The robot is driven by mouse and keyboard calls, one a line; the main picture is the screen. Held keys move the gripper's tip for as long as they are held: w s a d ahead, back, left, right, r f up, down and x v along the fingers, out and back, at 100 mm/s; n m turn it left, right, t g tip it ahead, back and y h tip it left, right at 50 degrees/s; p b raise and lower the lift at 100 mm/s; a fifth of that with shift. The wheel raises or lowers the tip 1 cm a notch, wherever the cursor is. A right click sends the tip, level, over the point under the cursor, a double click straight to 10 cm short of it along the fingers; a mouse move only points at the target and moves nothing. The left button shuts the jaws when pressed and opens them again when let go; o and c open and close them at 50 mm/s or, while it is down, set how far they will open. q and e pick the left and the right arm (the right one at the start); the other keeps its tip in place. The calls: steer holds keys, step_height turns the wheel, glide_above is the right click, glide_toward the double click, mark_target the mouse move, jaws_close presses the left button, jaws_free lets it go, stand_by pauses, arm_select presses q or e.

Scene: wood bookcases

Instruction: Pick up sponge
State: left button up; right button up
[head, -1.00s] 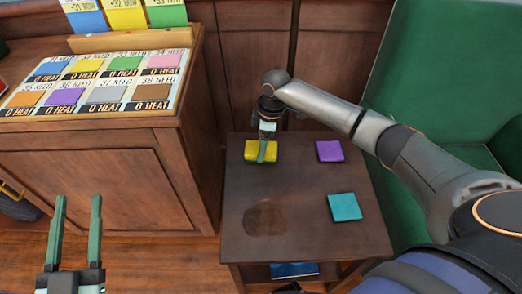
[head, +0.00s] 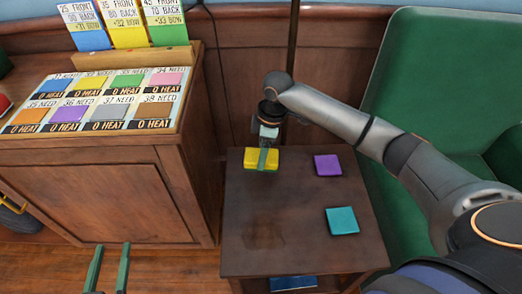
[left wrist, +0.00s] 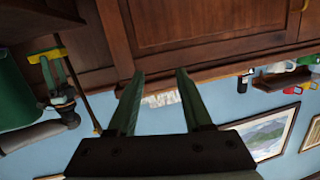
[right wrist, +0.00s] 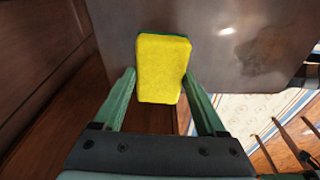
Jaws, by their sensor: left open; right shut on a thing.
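A yellow sponge (head: 251,158) with a green underside is at the far left of the small dark wood table (head: 285,190). My right gripper (head: 262,164) reaches down on it and is shut on it. In the right wrist view the sponge (right wrist: 162,68) sits between the two green fingers. I cannot tell clearly whether it is just clear of the tabletop. My left gripper (head: 111,251) is open and empty, low at the left, away from the table. Its open fingers (left wrist: 160,76) also show in the left wrist view.
A purple square (head: 328,165) and a teal square (head: 341,221) lie on the table. A wood cabinet (head: 110,200) with a board of coloured cards (head: 100,98) stands at left. A green armchair (head: 425,70) is at right. The table's front left is clear.

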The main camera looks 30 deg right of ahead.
arm_select(q)
steer(key=s+f+g+p, duration=0.2)
steer(key=s+f+g, duration=0.1)
steer(key=f, duration=0.2)
steer(key=s+f+n+g+y+p, duration=0.1)
steer(key=s+f+g+p, duration=0.1)
steer(key=f, duration=0.4)
steer(key=shift+s+d+f+g, duration=0.3)
steer(key=shift+s+g, duration=0.5)
steer(key=shift+s, duration=0.35)
arm_select(e)
steer(key=s+a+r, duration=0.3)
steer(key=s+r, duration=0.4)
steer(key=s, duration=0.4)
steer(key=shift+s+r, duration=0.4)
